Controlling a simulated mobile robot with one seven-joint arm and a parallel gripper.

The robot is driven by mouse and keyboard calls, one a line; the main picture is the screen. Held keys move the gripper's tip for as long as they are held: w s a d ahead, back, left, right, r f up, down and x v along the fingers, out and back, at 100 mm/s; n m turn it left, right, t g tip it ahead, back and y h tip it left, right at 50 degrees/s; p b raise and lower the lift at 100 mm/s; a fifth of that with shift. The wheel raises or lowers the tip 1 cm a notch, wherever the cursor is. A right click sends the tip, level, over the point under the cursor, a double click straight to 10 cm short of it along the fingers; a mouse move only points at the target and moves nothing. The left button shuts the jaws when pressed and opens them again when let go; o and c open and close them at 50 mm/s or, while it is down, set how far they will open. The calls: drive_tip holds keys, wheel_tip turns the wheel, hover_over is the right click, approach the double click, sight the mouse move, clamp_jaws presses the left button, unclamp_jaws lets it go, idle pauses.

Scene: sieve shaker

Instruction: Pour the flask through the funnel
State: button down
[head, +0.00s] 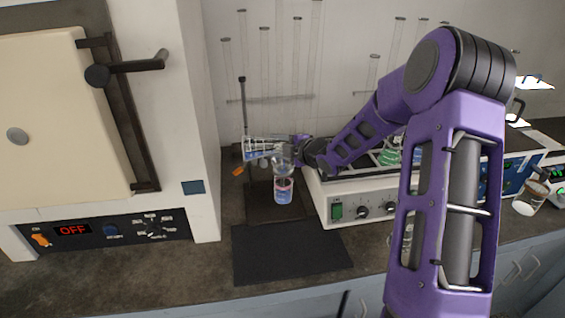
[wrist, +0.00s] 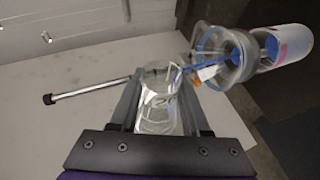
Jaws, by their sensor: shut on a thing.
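My gripper (head: 292,142) is shut on the glass flask (wrist: 158,98), which lies between both fingers in the wrist view. In the head view the flask (head: 258,146) is tilted nearly flat above the funnel. The glass funnel (head: 283,161) stands over a clear beaker (head: 283,190) holding blue liquid. In the wrist view the flask's mouth end is close to the funnel (wrist: 222,58). Blue streaks show between the flask and the inside of the funnel. The beaker (wrist: 290,46) is beyond the funnel. Whether flask and funnel touch is unclear.
A thin stand rod (head: 244,110) rises behind the flask; it shows at left in the wrist view (wrist: 90,88). A white shaker unit (head: 350,208) with glassware stands right, an oven (head: 60,130) left. A black mat (head: 290,252) in front is bare.

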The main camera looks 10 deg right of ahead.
drive_tip(key=shift+d+f+m, duration=0.1)
drive_tip(key=shift+f+m, duration=0.25)
drive_tip(key=shift+m, duration=0.05)
idle(1.1)
